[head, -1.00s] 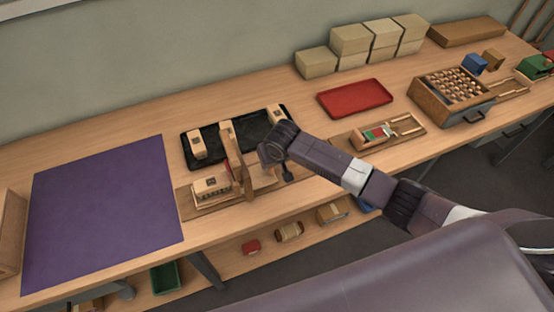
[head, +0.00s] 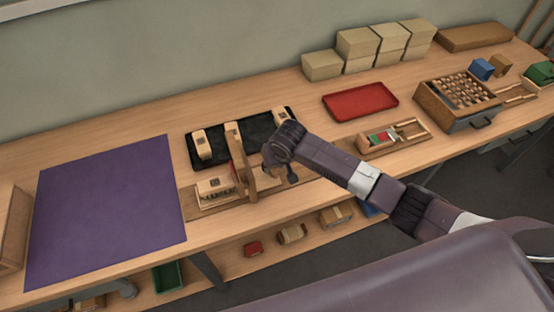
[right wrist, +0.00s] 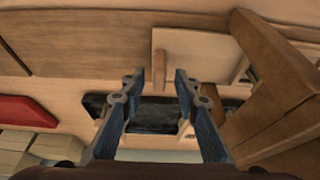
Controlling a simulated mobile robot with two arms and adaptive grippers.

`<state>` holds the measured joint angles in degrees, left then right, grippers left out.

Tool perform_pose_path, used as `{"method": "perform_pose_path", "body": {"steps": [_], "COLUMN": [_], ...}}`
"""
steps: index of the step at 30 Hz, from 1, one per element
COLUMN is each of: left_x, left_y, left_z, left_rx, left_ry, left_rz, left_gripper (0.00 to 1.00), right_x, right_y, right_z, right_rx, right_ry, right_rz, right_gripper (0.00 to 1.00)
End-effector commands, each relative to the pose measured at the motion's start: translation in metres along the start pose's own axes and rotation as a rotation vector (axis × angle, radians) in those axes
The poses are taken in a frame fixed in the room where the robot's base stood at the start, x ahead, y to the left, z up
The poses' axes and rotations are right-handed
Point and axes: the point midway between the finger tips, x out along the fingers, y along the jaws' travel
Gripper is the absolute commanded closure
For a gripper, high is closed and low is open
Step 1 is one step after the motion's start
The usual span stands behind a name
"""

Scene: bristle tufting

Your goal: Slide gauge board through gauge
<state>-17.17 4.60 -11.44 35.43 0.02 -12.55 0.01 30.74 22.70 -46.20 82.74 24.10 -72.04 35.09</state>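The gauge is an upright brown wooden piece (head: 243,172) on a long wooden base (head: 205,207); it fills the right side of the right wrist view (right wrist: 275,112). A pale flat board, seemingly the gauge board (right wrist: 195,55), lies beside it with a small upright wooden peg (right wrist: 159,68). My right gripper (right wrist: 159,80) is open, its fingers on either side of the peg with gaps showing; depth is hard to judge. In the head view my right gripper (head: 283,165) is just right of the gauge and hides most of the board. My left gripper is not in view.
A bristled block (head: 214,188) sits left of the gauge. A black tray (head: 212,161) with wooden blocks lies behind. A purple mat (head: 105,210) covers clear table at left. A red tray (head: 360,100) and a small wooden fixture (head: 400,145) are to the right.

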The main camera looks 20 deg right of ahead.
Motion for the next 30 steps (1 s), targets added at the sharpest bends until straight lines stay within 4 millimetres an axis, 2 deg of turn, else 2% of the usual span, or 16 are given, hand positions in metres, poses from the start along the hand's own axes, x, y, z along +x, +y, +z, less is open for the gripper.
{"method": "perform_pose_path", "body": {"steps": [9, 15, 21, 28, 30], "left_x": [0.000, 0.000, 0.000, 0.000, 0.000], "left_y": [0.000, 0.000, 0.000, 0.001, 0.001], "left_z": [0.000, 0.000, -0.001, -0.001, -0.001], "left_rx": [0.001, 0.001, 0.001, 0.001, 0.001], "left_ry": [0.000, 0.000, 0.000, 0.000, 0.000], "left_rz": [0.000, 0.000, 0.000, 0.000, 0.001], "left_gripper": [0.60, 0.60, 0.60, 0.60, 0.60], "right_x": [-0.061, -0.093, -0.106, -0.107, -0.106], "right_y": [0.000, 0.000, 0.000, 0.001, 0.001], "right_z": [-0.001, -0.001, 0.000, 0.000, 0.000], "right_rx": [0.000, 0.001, 0.001, 0.001, -0.001], "right_ry": [0.004, 0.002, 0.001, 0.000, 0.000], "right_rz": [-0.001, -0.001, 0.001, 0.001, 0.001], "right_gripper": [0.71, 0.71, 0.71, 0.71, 0.66]}}
